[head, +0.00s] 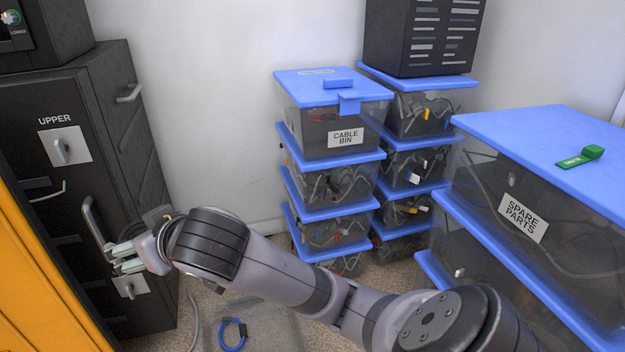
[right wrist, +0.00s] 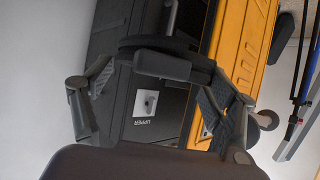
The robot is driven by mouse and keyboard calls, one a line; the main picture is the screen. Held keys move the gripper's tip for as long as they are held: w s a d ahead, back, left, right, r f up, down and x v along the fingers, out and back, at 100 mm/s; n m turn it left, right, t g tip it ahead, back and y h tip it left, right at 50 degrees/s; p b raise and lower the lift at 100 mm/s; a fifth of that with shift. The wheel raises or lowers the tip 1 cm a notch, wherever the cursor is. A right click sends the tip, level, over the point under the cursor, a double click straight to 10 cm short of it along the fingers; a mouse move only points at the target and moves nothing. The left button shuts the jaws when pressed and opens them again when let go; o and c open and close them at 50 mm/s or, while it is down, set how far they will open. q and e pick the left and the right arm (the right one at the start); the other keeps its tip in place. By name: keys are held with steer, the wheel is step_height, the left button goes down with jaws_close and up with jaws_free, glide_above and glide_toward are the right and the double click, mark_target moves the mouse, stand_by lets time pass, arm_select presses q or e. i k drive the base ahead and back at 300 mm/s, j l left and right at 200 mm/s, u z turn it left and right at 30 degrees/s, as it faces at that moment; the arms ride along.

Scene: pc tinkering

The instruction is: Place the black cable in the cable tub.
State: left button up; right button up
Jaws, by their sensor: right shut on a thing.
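The tub labelled CABLE BIN (head: 320,128) tops a stack at the back, with its blue lid (head: 318,88) on. I cannot pick out a loose black cable; dark cables show inside the clear tubs. My right gripper (head: 122,258) is at the black cabinet (head: 140,150) on the left, its fingers shut on the lower end of a grey upright handle (head: 92,218). In the right wrist view the fingers (right wrist: 158,95) are in front of the cabinet; the grip itself is hard to see. My left gripper is out of view.
A blue coiled cable (head: 232,335) lies on the floor at the bottom. Spare-parts tubs (head: 540,128) stand at the right, with a green item (head: 580,157) on the lid. A yellow cabinet (head: 35,290) is at the left edge. My right arm crosses the lower middle.

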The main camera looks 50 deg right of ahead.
mark_target(271, 326)
steer(key=i+j+z, duration=0.25)
steer(key=z, duration=0.2)
steer(key=i+j+z, duration=0.2)
steer(key=j+z, duration=0.25)
steer(key=i+j+z, duration=0.15)
steer(key=j+z, duration=0.3)
steer(key=j, duration=0.3)
steer(key=i+j, duration=0.1)
steer(key=j, duration=0.15)
